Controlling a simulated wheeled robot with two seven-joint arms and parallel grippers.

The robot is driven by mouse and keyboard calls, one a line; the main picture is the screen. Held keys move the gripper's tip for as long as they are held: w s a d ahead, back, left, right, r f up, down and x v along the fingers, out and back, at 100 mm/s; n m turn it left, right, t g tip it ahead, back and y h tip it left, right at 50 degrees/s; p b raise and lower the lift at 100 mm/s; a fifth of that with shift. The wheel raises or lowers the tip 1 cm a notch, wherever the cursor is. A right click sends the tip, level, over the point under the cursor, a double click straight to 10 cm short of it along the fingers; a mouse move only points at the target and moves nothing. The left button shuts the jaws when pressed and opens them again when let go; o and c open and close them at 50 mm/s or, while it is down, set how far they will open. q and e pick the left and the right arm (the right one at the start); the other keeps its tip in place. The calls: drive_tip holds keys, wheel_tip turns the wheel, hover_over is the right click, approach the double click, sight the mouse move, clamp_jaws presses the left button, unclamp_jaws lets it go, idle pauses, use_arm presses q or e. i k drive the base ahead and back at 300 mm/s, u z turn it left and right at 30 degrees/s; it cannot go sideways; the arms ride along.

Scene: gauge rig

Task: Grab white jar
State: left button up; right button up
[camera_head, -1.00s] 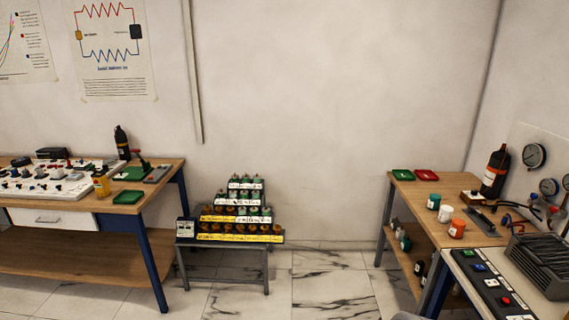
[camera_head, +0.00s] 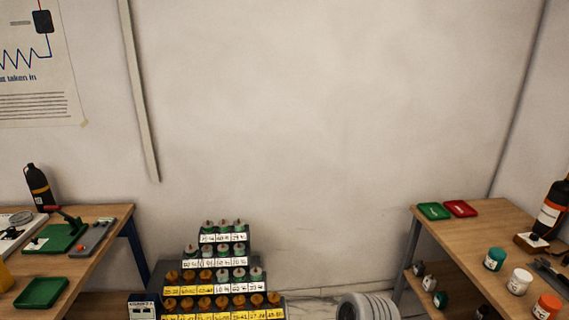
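The white jar (camera_head: 519,281) stands upright on the right wooden table, between a teal jar (camera_head: 494,259) behind it and an orange jar (camera_head: 546,306) in front of it. Neither of my grippers shows in the head view.
A green tray (camera_head: 433,211) and a red tray (camera_head: 460,208) lie at the back of the right table (camera_head: 485,222). A dark bottle (camera_head: 553,208) stands at its right. A stepped rack (camera_head: 225,262) of small weights stands left of centre. Another bench (camera_head: 105,222) is at left.

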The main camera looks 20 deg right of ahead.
sight(520, 280)
drive_tip(key=z, duration=0.55)
drive_tip(key=i, duration=1.5)
drive_tip(key=z, duration=1.15)
